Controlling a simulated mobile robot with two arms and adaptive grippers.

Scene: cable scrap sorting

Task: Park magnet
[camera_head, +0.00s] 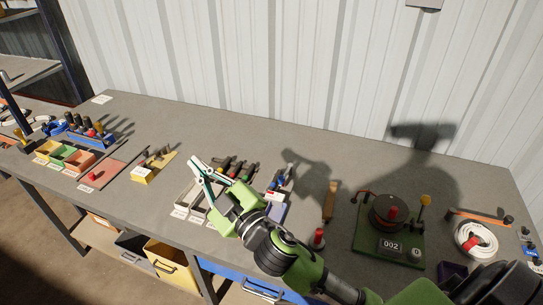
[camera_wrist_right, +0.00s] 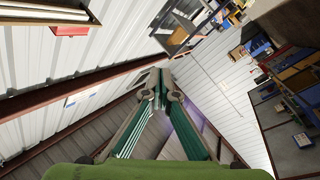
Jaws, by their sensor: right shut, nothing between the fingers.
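My right gripper (camera_head: 199,166) is raised over the middle of the bench, above a pale sorting tray (camera_head: 184,205). Its green-and-silver fingers are shut and empty; in the right wrist view their tips (camera_wrist_right: 160,88) meet with nothing between them. I cannot tell for sure which thing is the magnet. A small red-knobbed piece (camera_head: 318,237) stands near the front edge, right of my gripper. Another red knob (camera_head: 91,176) sits on a reddish mat at the left. My left gripper is not in view.
A green device with a dark reel (camera_head: 392,212) and a "002" display stands at the right, beside a white cable coil (camera_head: 473,238). Dark-handled tools (camera_head: 237,168) lie behind my gripper. Coloured bins (camera_head: 64,154) stand at the left. The bench's back strip is clear.

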